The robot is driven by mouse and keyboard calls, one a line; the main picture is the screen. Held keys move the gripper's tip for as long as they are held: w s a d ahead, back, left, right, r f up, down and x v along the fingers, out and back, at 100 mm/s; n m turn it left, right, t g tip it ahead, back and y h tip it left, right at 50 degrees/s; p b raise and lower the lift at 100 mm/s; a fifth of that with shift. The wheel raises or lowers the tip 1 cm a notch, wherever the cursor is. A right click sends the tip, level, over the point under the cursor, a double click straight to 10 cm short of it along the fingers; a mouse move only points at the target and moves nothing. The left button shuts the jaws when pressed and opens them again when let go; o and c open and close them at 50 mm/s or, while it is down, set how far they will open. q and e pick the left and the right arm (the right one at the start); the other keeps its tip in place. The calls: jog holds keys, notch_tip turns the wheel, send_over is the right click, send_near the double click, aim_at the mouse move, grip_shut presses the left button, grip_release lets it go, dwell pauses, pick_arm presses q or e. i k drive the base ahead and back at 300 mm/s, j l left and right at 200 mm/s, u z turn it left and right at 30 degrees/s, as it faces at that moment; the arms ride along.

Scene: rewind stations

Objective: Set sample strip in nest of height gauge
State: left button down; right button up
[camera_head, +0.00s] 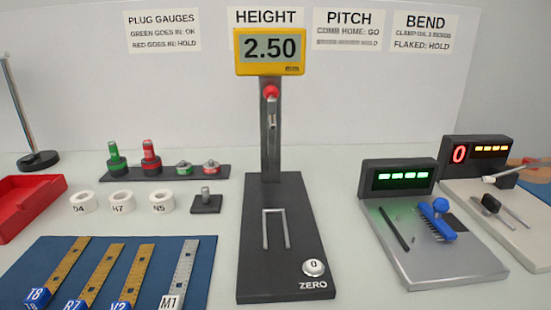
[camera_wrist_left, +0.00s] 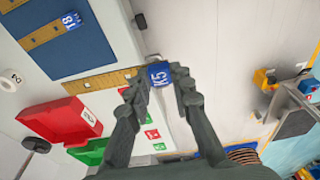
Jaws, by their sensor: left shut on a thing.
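The height gauge stands in the middle of the head view, with a yellow display (camera_head: 270,49) reading 2.50 and a dark base (camera_head: 258,274). Its nest (camera_head: 276,211), a metal U-shaped frame on the base, is empty. In the left wrist view my left gripper (camera_wrist_left: 159,83) is shut on the blue K5 tag (camera_wrist_left: 159,74) of the sample strip. The strip's tan ruled part (camera_wrist_left: 100,81) reaches out to the left of the tag. My left gripper and this strip do not show in the head view. My right gripper is in neither view.
A blue mat (camera_head: 60,252) with several other tagged strips lies at front left. A red tray (camera_head: 28,190) is at the left edge. A gauge rack (camera_head: 190,172) and white rings (camera_head: 121,200) stand left of the base. The pitch station (camera_head: 436,262) stands to its right.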

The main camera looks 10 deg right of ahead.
aim_at(276, 242)
jog(key=k, duration=1)
